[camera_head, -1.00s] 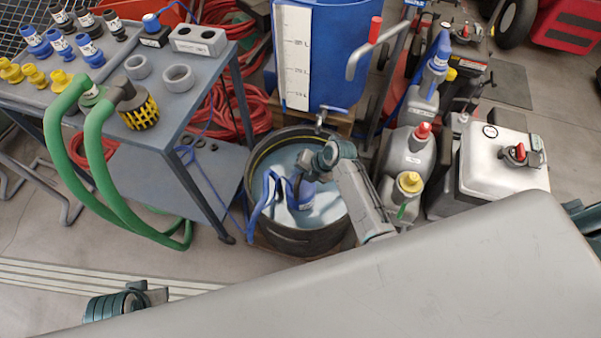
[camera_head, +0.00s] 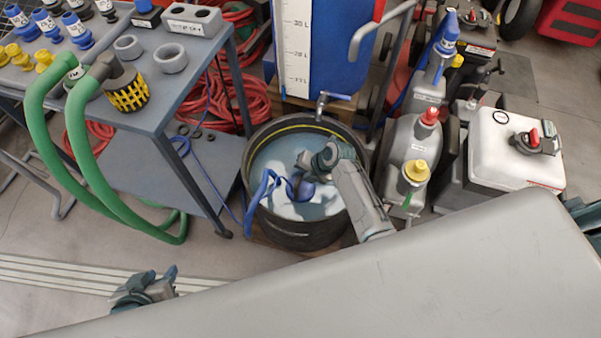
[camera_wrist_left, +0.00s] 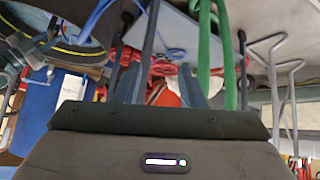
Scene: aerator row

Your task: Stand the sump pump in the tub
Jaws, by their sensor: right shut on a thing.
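The black round tub (camera_head: 300,237) stands on the floor in the middle of the head view, with pale water inside. The blue sump pump (camera_head: 304,190) is inside the tub, left of its centre, with its lower part hidden in the water. A blue hose (camera_head: 262,188) runs from it over the tub's left rim. My right gripper (camera_head: 308,170) is shut on the pump from above and hides its top. I cannot tell whether the pump touches the tub floor. My left gripper (camera_head: 160,278) is empty and open, low at the left; its parted fingers show in the left wrist view (camera_wrist_left: 160,85).
A grey bench (camera_head: 165,105) at the left holds fittings, a yellow strainer (camera_head: 128,95) and green hoses (camera_head: 85,165). A blue tank (camera_head: 335,45) with a tap (camera_head: 322,100) stands behind the tub. Grey machines (camera_head: 410,150) stand close on the right.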

